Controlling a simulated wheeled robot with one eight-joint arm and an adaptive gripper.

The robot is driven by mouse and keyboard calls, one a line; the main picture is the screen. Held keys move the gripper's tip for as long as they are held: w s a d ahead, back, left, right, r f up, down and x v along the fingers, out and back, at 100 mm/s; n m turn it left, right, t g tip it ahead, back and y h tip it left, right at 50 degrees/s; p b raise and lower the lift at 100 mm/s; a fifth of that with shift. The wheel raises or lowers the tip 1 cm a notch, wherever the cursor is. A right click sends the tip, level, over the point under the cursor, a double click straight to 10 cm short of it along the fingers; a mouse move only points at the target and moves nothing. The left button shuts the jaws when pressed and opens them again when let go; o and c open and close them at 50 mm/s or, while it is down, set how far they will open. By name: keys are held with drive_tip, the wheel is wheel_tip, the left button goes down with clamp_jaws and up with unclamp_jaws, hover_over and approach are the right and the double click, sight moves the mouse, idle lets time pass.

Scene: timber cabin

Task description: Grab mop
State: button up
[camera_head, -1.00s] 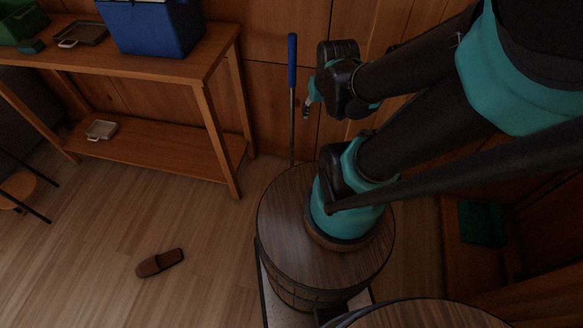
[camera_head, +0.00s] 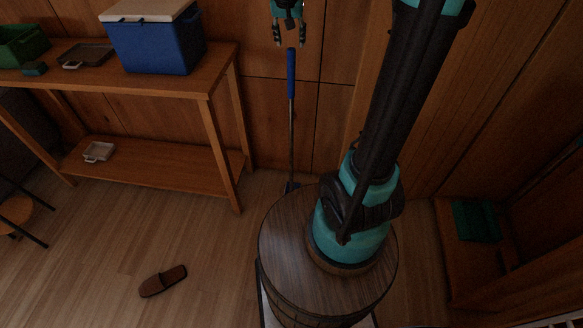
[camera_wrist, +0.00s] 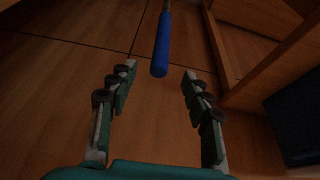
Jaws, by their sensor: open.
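The mop stands upright against the wood wall in the head view, with a blue grip (camera_head: 291,74) on top of a thin dark shaft (camera_head: 291,140). Its lower end (camera_head: 291,187) is partly hidden behind my round base top. My gripper (camera_head: 289,42) is open and empty at the top of the head view, just above the top of the blue grip. In the wrist view the blue grip (camera_wrist: 162,45) lies beyond the fingertips of my gripper (camera_wrist: 160,70), between their lines and a little right of centre. No finger appears to touch it.
A wooden shelf table (camera_head: 214,84) stands left of the mop, holding a blue cooler (camera_head: 155,45) with a pale lid. A brown slipper (camera_head: 163,281) lies on the floor. A green box (camera_head: 476,221) sits at right. Floor left of my base is mostly clear.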

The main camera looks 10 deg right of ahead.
sight(291, 64)
drive_tip(key=x, duration=1.2)
drive_tip(key=shift+a+f, duration=0.1)
drive_tip(key=shift+f, duration=0.25)
clamp_jaws()
